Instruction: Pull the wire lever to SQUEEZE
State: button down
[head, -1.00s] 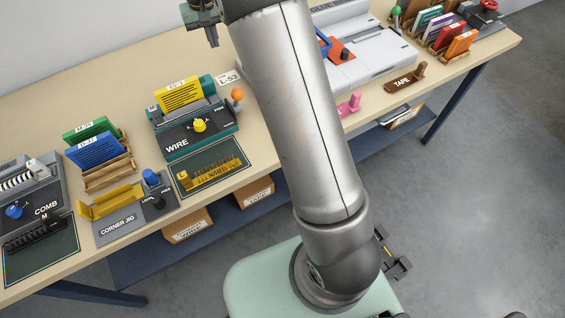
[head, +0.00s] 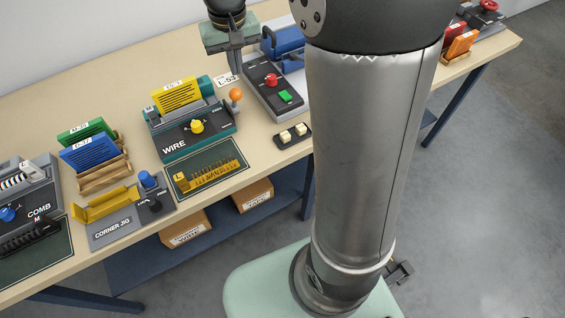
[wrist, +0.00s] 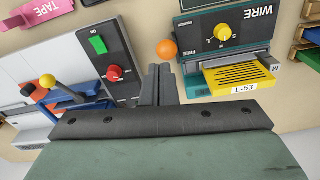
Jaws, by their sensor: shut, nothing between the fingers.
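The wire machine (head: 190,130) is a dark box with teal sides, a yellow knob (head: 197,126) and a WIRE label. A lever with an orange ball (head: 236,94) stands at its right end, upright in the head view. In the wrist view the orange ball (wrist: 167,49) is just beyond my fingertips, beside the machine (wrist: 228,35). My gripper (head: 235,70) is shut and empty, above and behind the ball, apart from it in the head view. It also shows in the wrist view (wrist: 160,72), where any gap to the lever is hard to judge. SQUEEZE lettering is not readable.
A dark control box with a red knob (head: 271,80) and green button stands right of the lever. A yellow block (head: 175,95) with sheets sits in the machine. A mat (head: 208,168) with a yellow comb piece lies in front.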

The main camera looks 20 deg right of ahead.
jog(key=s+f+b, duration=0.1)
jog(key=s+f, duration=0.3)
jog(key=s, duration=0.7)
jog(key=s+d+f+b, duration=0.1)
jog(key=s+f, duration=0.3)
jog(key=s, duration=0.8)
jog(key=shift+d+f+n, duration=0.15)
jog(key=shift+f+n, duration=0.15)
jog(key=shift+f, duration=0.05)
